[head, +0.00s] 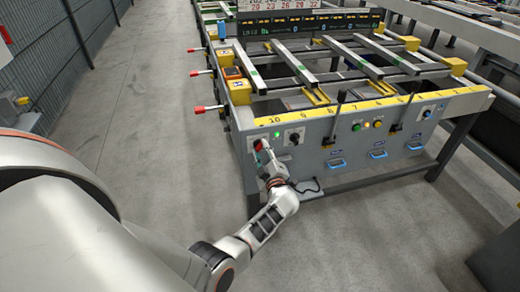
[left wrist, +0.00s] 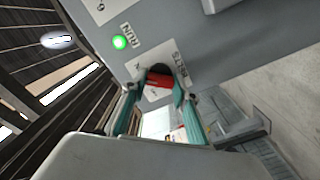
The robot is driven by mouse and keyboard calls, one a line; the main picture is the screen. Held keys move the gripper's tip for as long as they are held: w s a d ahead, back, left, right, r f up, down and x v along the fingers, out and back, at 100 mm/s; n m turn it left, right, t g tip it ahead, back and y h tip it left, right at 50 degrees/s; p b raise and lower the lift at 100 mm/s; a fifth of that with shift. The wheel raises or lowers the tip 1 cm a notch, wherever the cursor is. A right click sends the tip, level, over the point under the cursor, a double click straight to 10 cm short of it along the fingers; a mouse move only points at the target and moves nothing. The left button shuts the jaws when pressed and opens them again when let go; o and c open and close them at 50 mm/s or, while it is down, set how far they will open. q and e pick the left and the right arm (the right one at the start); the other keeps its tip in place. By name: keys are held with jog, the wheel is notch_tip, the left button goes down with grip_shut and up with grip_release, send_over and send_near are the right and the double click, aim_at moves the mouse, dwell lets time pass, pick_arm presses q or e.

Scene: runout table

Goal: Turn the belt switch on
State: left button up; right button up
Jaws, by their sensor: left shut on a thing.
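The belt switch (left wrist: 158,78) is a red knob on the grey front panel of the runout table, beside a plate marked BELTS in the left wrist view. In the head view the red knob (head: 259,144) is at the panel's left end, partly covered by my gripper. My left gripper (head: 264,154) is at the panel with its fingers on the knob. In the left wrist view its two teal fingertips (left wrist: 152,93) close on the knob from both sides. A green lamp (left wrist: 119,42) marked RUN is lit near the switch. My right gripper is not in view.
A black knob (head: 294,138) sits right of the switch. Green and yellow buttons (head: 377,124) and blue handles (head: 336,164) are further right on the panel. Red-tipped levers (head: 198,109) stick out from the table's left side. The floor (head: 150,110) to the left is clear.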

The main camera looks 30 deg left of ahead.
pick_arm(q)
jog(key=shift+m, duration=0.6)
jog(key=o, duration=1.1)
